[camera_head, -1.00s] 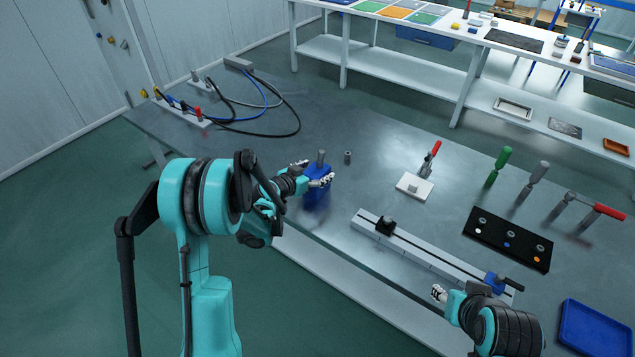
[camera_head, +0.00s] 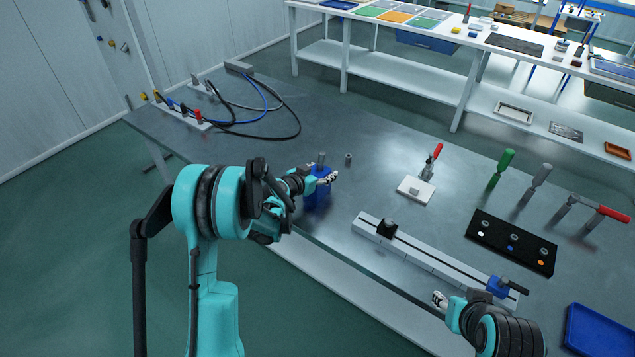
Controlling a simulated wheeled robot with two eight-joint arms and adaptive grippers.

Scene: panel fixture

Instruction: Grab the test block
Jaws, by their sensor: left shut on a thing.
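The test block appears to be the blue block (camera_head: 318,198) with a grey upright post (camera_head: 321,158), near the front edge of the table. My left gripper (camera_head: 324,175) is at its top and shut on it, around the lower part of the post. The fingers and wrist hide part of the block, and I cannot tell whether it touches the table. My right gripper (camera_head: 440,300) is at the lower right, in front of the rail, away from the block. Its fingers are too small to tell open from shut.
A small grey cylinder (camera_head: 348,159) stands just right of the block. A rail fixture (camera_head: 425,257) lies along the front edge. A white plate with a red-handled clamp (camera_head: 417,189), a black panel (camera_head: 510,243) and a blue tray (camera_head: 600,338) are further right. Cables (camera_head: 250,135) lie at the back left.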

